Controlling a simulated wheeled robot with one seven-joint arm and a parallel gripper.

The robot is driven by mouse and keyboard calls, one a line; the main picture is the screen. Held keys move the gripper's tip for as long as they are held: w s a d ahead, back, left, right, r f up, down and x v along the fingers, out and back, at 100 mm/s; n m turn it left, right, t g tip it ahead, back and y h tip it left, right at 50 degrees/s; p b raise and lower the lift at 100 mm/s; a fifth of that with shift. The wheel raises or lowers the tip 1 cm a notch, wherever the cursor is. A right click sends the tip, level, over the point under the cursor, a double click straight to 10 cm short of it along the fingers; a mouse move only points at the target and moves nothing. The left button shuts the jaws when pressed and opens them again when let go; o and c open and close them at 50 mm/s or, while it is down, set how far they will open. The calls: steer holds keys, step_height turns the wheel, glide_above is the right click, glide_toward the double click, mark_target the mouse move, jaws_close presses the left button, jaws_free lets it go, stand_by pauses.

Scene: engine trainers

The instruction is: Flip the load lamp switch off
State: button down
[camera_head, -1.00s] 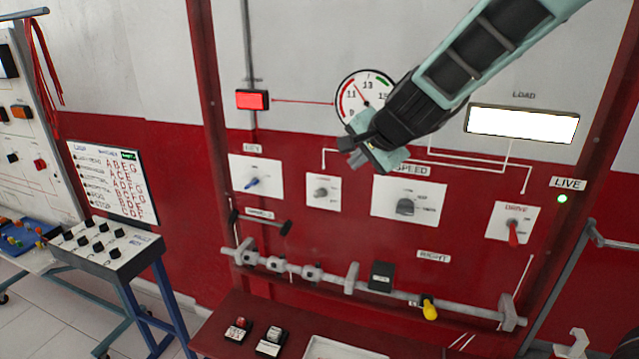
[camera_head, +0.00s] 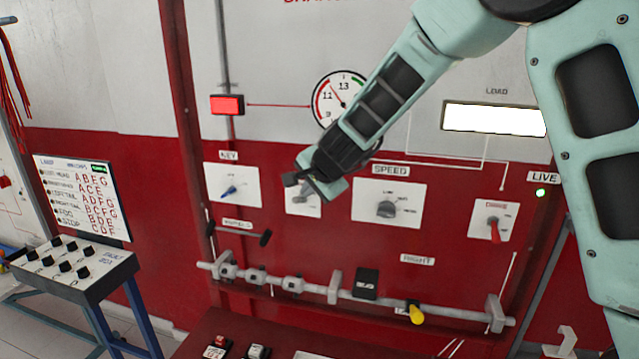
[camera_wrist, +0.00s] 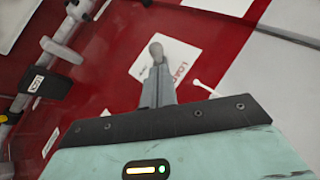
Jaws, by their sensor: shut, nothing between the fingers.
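The load lamp switch is a small grey lever on a white plate (camera_head: 298,207) on the red panel, between the key plate and the speed plate. My gripper (camera_head: 308,188) is in front of this plate and hides much of it in the head view. In the wrist view the white plate (camera_wrist: 181,50) carries lettering that seems to read LOAD, and the lever's rounded grey end (camera_wrist: 156,49) shows just beyond my shut fingertips (camera_wrist: 159,68). I cannot tell whether they touch. My gripper is shut and empty. The lever's on or off position is unclear.
The key switch (camera_head: 230,190) is to the left; the speed knob (camera_head: 387,209) and red drive lever (camera_head: 494,230) are to the right. A grey shaft (camera_head: 385,300) runs below. The load lamp panel (camera_head: 493,119) glows white. A fault box (camera_head: 75,268) stands at the left.

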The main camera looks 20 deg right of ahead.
steer(key=shift+w+a+f, duration=0.1)
steer(key=shift+a+f, duration=0.2)
steer(key=shift+f+b, duration=0.15)
steer(key=shift+b, duration=0.35)
steer(key=shift+s+a+f+t+b, duration=0.15)
steer(key=shift+t+b, duration=0.25)
steer(key=shift+b, duration=0.75)
steer(key=shift+s+f+h+b, duration=0.1)
steer(key=shift+h+b, duration=0.2)
steer(key=t+b, duration=0.1)
steer(key=b, duration=0.2)
steer(key=f+n+t+h+b, duration=0.1)
steer(key=b, duration=0.3)
steer(key=s+f+t+b, duration=0.1)
steer(key=b, duration=0.3)
steer(key=shift+a+n+t+h, duration=0.3)
steer(key=shift+a+n+t, duration=0.05)
steer(key=shift+n+t, duration=0.05)
steer(key=shift+r, duration=0.1)
